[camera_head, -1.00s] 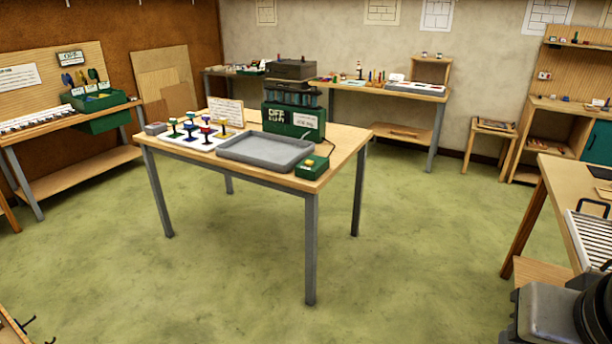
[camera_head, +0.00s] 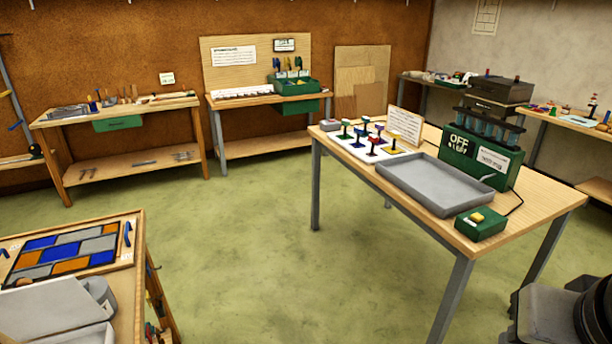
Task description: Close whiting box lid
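A pale grey box (camera_head: 62,338) stands on the bench at the lower left, cut off by the frame's bottom edge. A flat grey panel (camera_head: 45,305) stands tilted up at its back and looks like an open lid. I read no label on it, so I cannot tell for certain that this is the whiting box. A small grey rounded container (camera_head: 100,295) is beside it on the right. My gripper is not in view; only a grey and black part of my own body shows at the lower right.
The leaded panel (camera_head: 68,248) lies on the same bench (camera_head: 128,320). A table (camera_head: 410,222) with a grey tray (camera_head: 435,184), a green OFF unit (camera_head: 480,150) and coloured knobs stands at right. More benches line the walls. The green floor (camera_head: 260,260) between is clear.

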